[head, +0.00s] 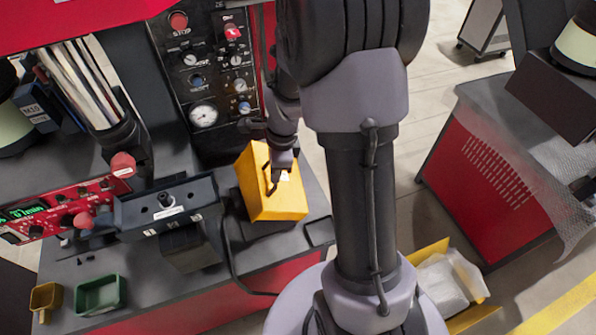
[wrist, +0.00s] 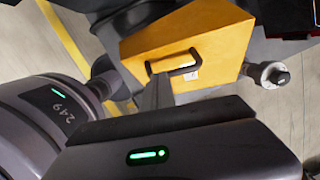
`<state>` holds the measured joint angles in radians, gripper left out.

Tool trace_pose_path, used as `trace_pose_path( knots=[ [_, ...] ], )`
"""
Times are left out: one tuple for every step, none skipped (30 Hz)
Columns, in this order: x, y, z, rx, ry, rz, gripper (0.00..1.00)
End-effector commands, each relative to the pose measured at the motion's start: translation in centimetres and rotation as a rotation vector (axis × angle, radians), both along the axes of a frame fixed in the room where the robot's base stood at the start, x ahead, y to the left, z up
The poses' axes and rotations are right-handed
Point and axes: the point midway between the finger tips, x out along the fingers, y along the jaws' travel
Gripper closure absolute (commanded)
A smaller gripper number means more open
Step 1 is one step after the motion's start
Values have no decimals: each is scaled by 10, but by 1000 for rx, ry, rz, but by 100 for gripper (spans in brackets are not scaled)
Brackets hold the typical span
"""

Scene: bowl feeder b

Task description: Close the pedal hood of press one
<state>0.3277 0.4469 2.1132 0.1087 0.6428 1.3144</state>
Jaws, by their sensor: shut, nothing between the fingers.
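The yellow pedal hood (head: 287,202) stands at the right end of the grey bench, in front of the dark gauge panel. It is a box with a black bar handle and a small white label on its face. Whether it is raised or fully down is hard to tell. In the wrist view the hood (wrist: 217,32) fills the top middle, with its handle (wrist: 174,62) facing me. My gripper (wrist: 159,82) is shut and empty, its fingertips just at the handle; contact cannot be made out. In the head view my gripper (head: 274,182) is partly hidden against the hood.
A dark control panel (head: 205,85) rises behind the hood. A black numbered fixture (head: 168,205), a green tray (head: 100,294) and a small yellow bin (head: 45,297) are to the left. A red cabinet (head: 490,180) stands right, beyond open floor.

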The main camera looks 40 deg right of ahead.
Motion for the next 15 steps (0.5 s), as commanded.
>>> trace_pose_path(
  knots=[
    [3,9,-4,0,0,4,100],
    [5,15,-5,0,0,5,100],
    [7,22,-8,0,-1,5,100],
    [9,28,-10,0,0,4,100],
    [10,33,-12,0,-1,5,100],
    [12,40,-15,0,1,3,100],
    [13,45,-17,0,0,4,100],
    [14,50,-19,0,1,3,100],
    [15,56,-22,0,0,4,100],
    [16,61,-25,0,0,4,100],
    [18,65,-27,0,1,3,100],
    [19,70,-30,0,0,4,100],
    [20,74,-32,0,1,2,100],
    [20,77,-34,0,1,3,100],
    [21,82,-37,0,1,2,100]
  ],
)
